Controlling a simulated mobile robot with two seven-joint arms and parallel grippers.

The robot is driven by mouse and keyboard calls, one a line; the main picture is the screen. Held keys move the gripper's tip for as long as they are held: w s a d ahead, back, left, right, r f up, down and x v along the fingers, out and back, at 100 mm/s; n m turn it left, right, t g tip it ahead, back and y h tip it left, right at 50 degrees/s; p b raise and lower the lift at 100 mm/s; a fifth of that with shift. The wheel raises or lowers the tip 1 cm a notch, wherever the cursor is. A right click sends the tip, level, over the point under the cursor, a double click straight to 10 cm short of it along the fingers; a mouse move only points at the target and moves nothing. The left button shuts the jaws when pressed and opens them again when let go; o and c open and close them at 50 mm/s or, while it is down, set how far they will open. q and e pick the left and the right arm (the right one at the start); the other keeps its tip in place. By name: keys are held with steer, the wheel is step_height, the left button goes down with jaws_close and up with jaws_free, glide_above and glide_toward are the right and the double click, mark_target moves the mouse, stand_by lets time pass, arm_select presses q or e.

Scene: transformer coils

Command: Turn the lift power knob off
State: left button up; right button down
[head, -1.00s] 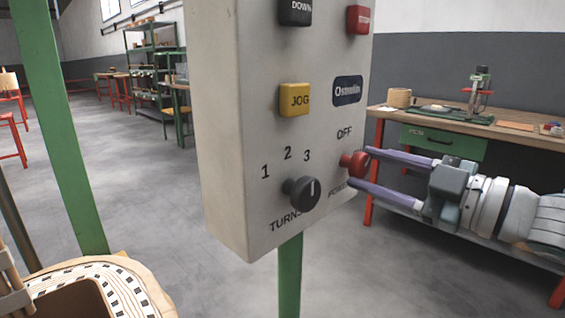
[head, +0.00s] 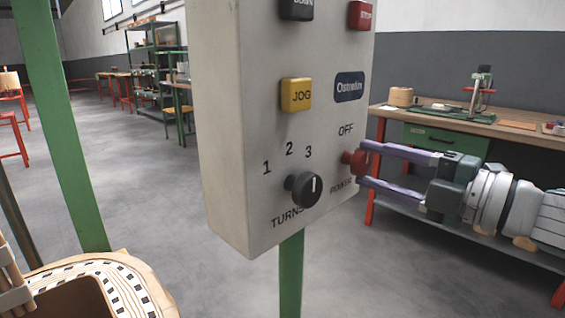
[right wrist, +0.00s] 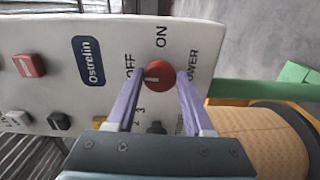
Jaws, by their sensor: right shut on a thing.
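The lift control box (head: 225,130) hangs in front of me, its face turned right. The red power knob (head: 355,161) sits low on its right edge, between the OFF label and the POWER label. My right gripper (head: 363,165) comes in from the right, its purple fingers shut on the knob. In the right wrist view the red knob (right wrist: 158,75) sits between the fingertips of my right gripper (right wrist: 160,82), and its white mark points left, towards the OFF label side; ON is above it. My left gripper is not in view.
The black turns knob (head: 305,189) is left of the power knob. The yellow JOG button (head: 296,95) and red stop button (head: 360,15) are above. A green post (head: 60,130) stands left; a workbench (head: 445,119) stands behind my right arm.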

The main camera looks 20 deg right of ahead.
steer(key=shift+n, duration=0.4)
steer(key=shift+c, duration=1.4)
jaws_free()
steer(key=p+v, duration=0.1)
steer(key=v, duration=0.9)
steer(key=shift+a, duration=0.1)
